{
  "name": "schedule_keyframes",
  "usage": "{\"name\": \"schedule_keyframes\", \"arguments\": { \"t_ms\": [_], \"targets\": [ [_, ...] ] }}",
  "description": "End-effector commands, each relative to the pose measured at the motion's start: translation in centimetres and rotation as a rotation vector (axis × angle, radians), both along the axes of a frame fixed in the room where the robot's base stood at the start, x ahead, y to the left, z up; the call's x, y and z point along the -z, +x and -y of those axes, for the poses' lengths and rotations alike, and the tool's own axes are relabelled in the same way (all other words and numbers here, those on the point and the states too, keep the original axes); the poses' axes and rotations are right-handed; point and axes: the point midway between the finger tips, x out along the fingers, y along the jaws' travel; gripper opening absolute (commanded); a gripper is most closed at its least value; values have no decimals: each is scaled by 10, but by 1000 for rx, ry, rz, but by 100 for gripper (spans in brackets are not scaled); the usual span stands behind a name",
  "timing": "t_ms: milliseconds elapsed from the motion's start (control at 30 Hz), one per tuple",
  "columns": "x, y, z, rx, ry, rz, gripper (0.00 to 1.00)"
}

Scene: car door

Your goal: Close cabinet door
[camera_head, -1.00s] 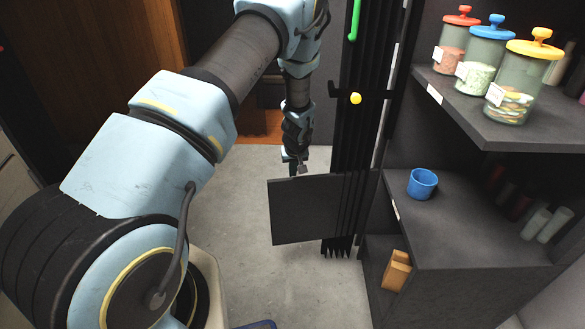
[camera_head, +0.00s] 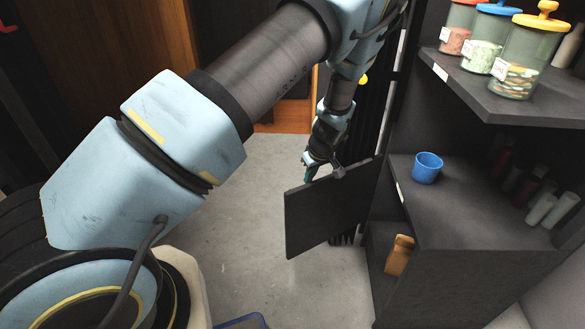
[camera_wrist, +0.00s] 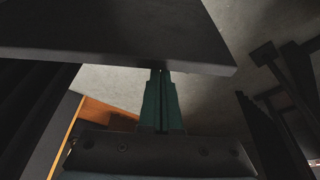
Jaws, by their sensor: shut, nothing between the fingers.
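The dark cabinet door (camera_head: 330,208) stands open, swung out to the left from the lower compartment of the dark cabinet (camera_head: 450,255). My gripper (camera_head: 309,174) is at the top left part of the door, on its far side, and the door hides part of it. In the wrist view the green fingers (camera_wrist: 162,90) are shut together with nothing between them. Their tips reach the edge of the dark door panel (camera_wrist: 130,35); I cannot tell for certain whether they touch it.
A blue cup (camera_head: 427,167) stands on the cabinet top, and an orange-brown object (camera_head: 399,255) sits in the open compartment. Jars (camera_head: 527,55) with coloured lids stand on the shelf (camera_head: 500,98) above. The grey floor (camera_head: 240,220) left of the door is clear.

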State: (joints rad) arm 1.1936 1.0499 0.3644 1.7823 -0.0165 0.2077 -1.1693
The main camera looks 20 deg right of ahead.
Motion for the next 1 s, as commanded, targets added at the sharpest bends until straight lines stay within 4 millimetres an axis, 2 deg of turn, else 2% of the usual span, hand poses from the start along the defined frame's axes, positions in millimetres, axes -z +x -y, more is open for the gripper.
{"name": "schedule_keyframes", "arguments": {
  "t_ms": [33,200,500,700,1000],
  "targets": [
    [0,-17,4,-34,3,0,0],
    [-1,-65,13,-197,3,1,0],
    [-1,-138,46,-465,1,2,0],
    [0,-171,69,-491,0,1,0],
    [0,-195,92,-493,0,0,0]
  ]
}}
